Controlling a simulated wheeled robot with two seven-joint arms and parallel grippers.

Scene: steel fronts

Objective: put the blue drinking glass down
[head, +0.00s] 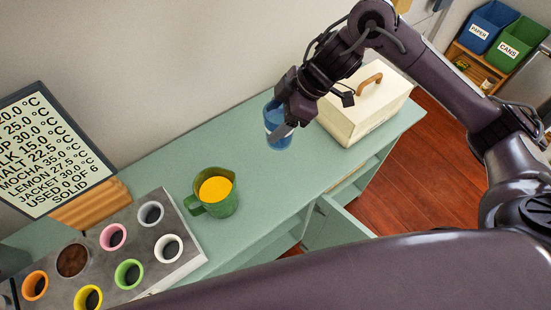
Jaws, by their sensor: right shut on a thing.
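The blue drinking glass (277,141) is upright over the green counter (262,181), left of the cream box. My right gripper (284,122) comes down from the upper right and is shut on the glass, its dark body covering part of the glass's right side. I cannot tell whether the glass's base touches the counter. My left gripper is not in view.
A cream box (352,120) with a brown handle stands close right of the glass. A green jug (220,205) with yellow contents stands nearer. A grey tray (175,215) holds several coloured cups at lower left. The counter between jug and glass is clear. A cabinet door (337,226) hangs open below.

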